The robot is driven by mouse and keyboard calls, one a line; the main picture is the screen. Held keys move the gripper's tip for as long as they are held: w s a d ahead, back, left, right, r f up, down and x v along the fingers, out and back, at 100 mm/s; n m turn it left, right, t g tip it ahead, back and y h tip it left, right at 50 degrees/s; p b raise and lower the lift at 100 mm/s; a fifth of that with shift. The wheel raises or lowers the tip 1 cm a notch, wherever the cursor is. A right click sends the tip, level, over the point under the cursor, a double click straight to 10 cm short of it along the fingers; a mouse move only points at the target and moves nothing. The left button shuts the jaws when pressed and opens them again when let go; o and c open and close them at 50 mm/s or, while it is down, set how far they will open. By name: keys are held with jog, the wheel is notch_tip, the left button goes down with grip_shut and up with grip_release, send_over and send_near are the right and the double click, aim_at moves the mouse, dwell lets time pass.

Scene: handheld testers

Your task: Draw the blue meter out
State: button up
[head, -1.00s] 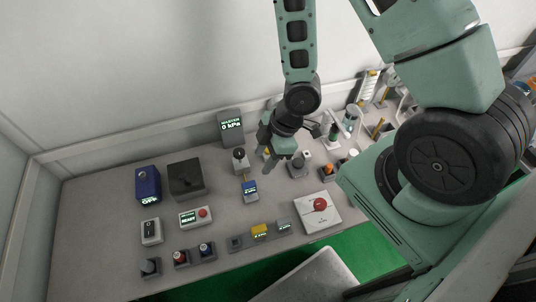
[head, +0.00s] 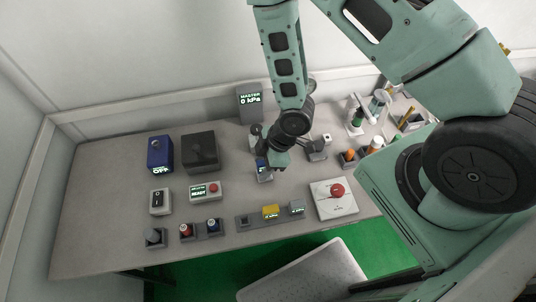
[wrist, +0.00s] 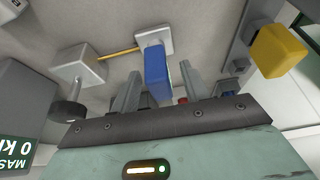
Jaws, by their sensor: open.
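The blue meter (head: 261,165) stands on the bench, partly hidden by my gripper (head: 270,160) in the head view. In the wrist view the blue meter (wrist: 157,76) sits at a pale square base (wrist: 153,40). A thin yellow rod (wrist: 118,53) runs from near that base to a grey block with a dark round knob (wrist: 78,66). My gripper (wrist: 160,82) is open, with one finger on each side of the blue meter. A gap shows on the left side; contact on the right is hard to tell.
A rack (head: 245,222) holds a yellow meter (head: 270,211) and a grey one (head: 297,206), with an empty-looking place at its left. A red button on a white plate (head: 333,200) is to the right. The master gauge (head: 250,103) stands behind.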

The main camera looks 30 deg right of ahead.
aim_at(262, 162)
jog(key=shift+a+f, duration=0.15)
jog(key=shift+f, duration=0.25)
grip_shut()
jog(key=shift+r, duration=0.15)
jog(key=shift+r+p, duration=1.95)
jog(key=shift+r, duration=0.5)
